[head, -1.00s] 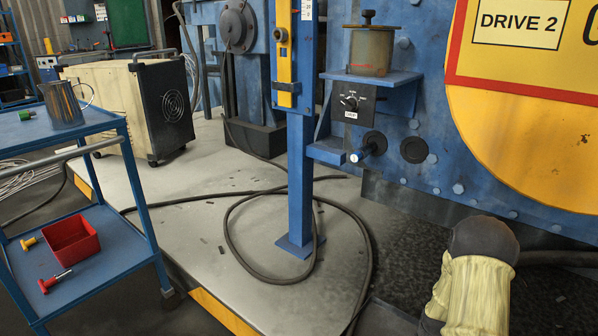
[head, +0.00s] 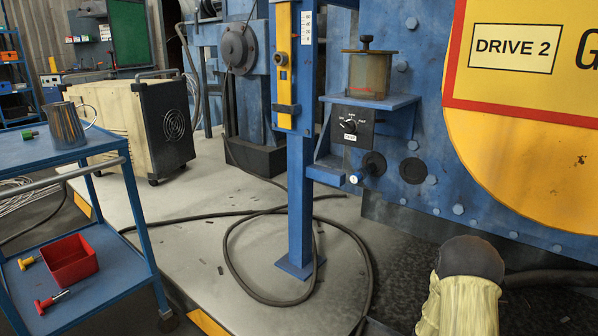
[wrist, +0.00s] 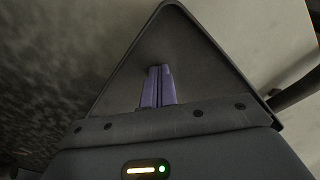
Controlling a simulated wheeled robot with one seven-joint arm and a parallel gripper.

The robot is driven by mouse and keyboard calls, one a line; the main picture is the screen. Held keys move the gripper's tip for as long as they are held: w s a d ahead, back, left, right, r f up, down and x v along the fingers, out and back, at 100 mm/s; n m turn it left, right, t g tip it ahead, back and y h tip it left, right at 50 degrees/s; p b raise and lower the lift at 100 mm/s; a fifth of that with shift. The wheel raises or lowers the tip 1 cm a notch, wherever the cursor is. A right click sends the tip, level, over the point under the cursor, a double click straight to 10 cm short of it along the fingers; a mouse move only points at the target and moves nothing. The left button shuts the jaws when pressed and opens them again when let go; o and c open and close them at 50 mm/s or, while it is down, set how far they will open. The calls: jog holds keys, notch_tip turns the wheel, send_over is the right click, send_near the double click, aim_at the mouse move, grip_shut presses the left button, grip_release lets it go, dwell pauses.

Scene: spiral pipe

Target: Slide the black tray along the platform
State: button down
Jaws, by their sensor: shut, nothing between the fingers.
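The black tray (wrist: 200,65) fills the middle of the wrist view. It is dark, with a thin raised rim meeting in a corner at the top. My gripper (wrist: 160,69) shows its two purple-grey fingers side by side, closed, with nothing between them. The fingers appear over the tray's dark floor; I cannot tell whether they touch it. In the head view, only a dark sliver of the tray (head: 376,328) shows at the bottom edge, left of my covered arm. My fingers are hidden there.
The pale platform floor (head: 215,265) has a looping black cable (head: 240,285) around a blue post (head: 300,200). A blue cart (head: 112,255) with a red bin (head: 70,262) stands at left. A blue machine wall (head: 420,115) closes the back right.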

jog(key=shift+a+r+p, duration=0.2)
jog(key=shift+r+p, duration=1.6)
jog(key=shift+p, duration=0.3)
jog(key=shift+r+p, duration=1.8)
jog(key=shift+r, duration=0.1)
jog(key=s+a+r+m+t+p, duration=0.1)
jog(key=s+a+r+p, duration=0.2)
jog(key=r, duration=0.9)
jog(key=a+r+p, duration=0.4)
jog(key=a+r, duration=0.1)
jog(key=r, duration=0.6)
jog(key=s+a+r+m+t+p, duration=0.1)
jog(key=s+a+r+p, duration=0.15)
jog(key=s+r, duration=0.35)
jog(key=s+a+r+m+p, duration=0.15)
jog(key=s+a+r, duration=0.25)
jog(key=r, duration=0.5)
notch_tip(320, 180, up, 37)
jog(key=p, duration=3.8)
jog(key=shift+w+r+n, duration=0.15)
jog(key=shift+w+n, duration=0.2)
jog(key=shift+w, duration=0.05)
jog(key=shift+w, duration=0.1)
